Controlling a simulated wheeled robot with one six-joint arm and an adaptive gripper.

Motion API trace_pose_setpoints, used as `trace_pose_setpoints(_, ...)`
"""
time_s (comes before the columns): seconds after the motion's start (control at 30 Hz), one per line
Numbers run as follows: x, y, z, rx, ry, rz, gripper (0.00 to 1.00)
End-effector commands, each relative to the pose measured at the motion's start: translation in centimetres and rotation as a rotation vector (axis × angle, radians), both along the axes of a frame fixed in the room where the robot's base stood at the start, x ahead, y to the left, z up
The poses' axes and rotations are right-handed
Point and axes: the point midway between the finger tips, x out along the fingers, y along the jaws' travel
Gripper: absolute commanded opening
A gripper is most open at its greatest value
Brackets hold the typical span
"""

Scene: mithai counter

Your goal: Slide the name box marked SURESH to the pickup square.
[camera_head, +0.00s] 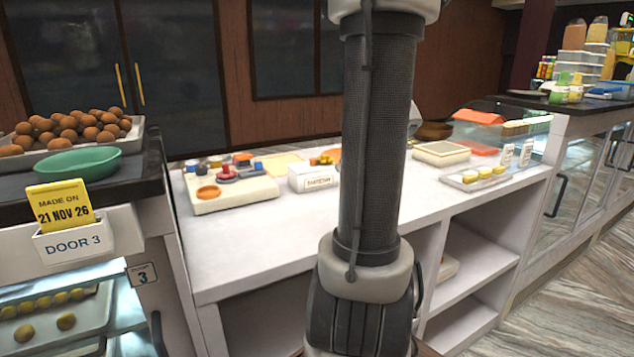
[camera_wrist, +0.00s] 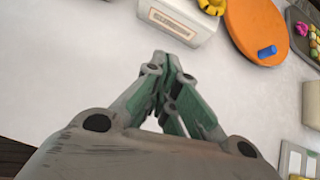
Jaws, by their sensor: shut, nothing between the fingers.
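A white name box (camera_head: 314,178) with a printed label stands on the white counter, left of my arm in the head view. The lettering is too small and blurred to read surely. The box also shows at the top of the wrist view (camera_wrist: 200,33), its label facing my gripper. My gripper (camera_wrist: 168,56) is shut and empty, its fingertips just short of the box's labelled face in the picture; I cannot tell if they touch. In the head view my arm hides the gripper. A pale yellow flat patch (camera_head: 281,162) lies behind the box; I cannot tell whether it is the pickup square.
A cream board with small coloured items (camera_head: 235,194) lies left of the box. An orange round board (camera_wrist: 258,28) with a blue cylinder (camera_wrist: 267,51) lies right of it in the wrist view. A glass case (camera_head: 510,125) stands at the right. The counter's front is clear.

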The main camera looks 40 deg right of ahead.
Motion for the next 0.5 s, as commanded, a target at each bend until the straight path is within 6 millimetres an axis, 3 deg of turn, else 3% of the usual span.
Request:
trace_pose_setpoints(0.27,0.2,-0.3,-0.2,0.077,-0.017,-0.093,0.00)
trace_pose_setpoints(0.5,2.6,-0.8,-2.8,0.082,-0.015,-0.094,0.00)
